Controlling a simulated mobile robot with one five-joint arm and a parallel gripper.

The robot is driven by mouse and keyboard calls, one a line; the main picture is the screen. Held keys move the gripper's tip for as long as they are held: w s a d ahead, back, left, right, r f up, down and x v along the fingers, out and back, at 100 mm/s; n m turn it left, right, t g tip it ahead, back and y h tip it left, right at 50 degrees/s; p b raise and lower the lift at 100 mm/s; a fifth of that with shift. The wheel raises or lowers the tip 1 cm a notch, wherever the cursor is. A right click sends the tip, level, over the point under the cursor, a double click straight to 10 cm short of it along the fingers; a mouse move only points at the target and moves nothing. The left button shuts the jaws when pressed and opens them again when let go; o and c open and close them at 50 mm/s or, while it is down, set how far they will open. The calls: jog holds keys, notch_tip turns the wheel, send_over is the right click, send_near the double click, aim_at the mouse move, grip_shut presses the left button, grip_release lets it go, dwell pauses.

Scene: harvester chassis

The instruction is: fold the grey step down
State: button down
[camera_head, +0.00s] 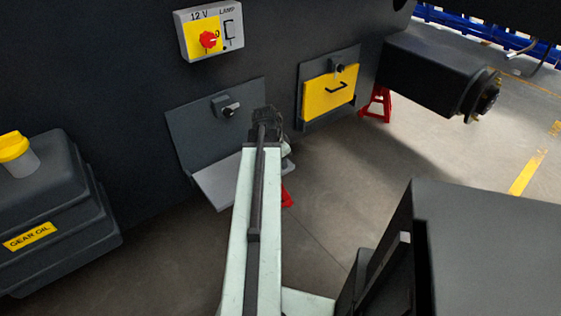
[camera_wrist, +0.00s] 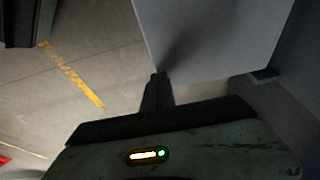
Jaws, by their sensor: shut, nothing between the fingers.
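The grey step (camera_head: 216,184) sticks out, roughly level, from the foot of its dark backing plate (camera_head: 205,130) on the chassis side. A latch with a round knob (camera_head: 229,110) sits high on that plate, clear of the step. In the wrist view the step is the pale grey panel (camera_wrist: 215,30) at the top. My gripper (camera_wrist: 158,78) is shut and empty, its tips at the panel's near edge, with a shadow falling on the panel. I cannot tell if they touch.
A yellow folded-up panel (camera_head: 328,92) with a black handle is right of the step. A lamp switch box (camera_head: 229,36) is above. A gear oil tank (camera_head: 55,210) stands left. Red stands (camera_head: 377,104) are under the chassis. Open floor (camera_head: 340,180) lies to the right.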

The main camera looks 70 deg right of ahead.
jog(key=shift+s+a+f+b, duration=0.1)
jog(key=shift+f+b, duration=0.1)
jog(key=shift+f, duration=0.15)
jog(key=shift+s+f+b, duration=0.1)
jog(key=shift+f+b, duration=0.05)
jog(key=shift+f, duration=0.2)
jog(key=shift+s+r, duration=0.1)
jog(key=shift+s, duration=0.15)
jog(key=s+p+v, duration=0.2)
jog(key=p+v, duration=1.1)
jog(key=shift+w+r+p, duration=0.25)
jog(key=shift+r+p, duration=0.15)
jog(key=shift+r, duration=0.2)
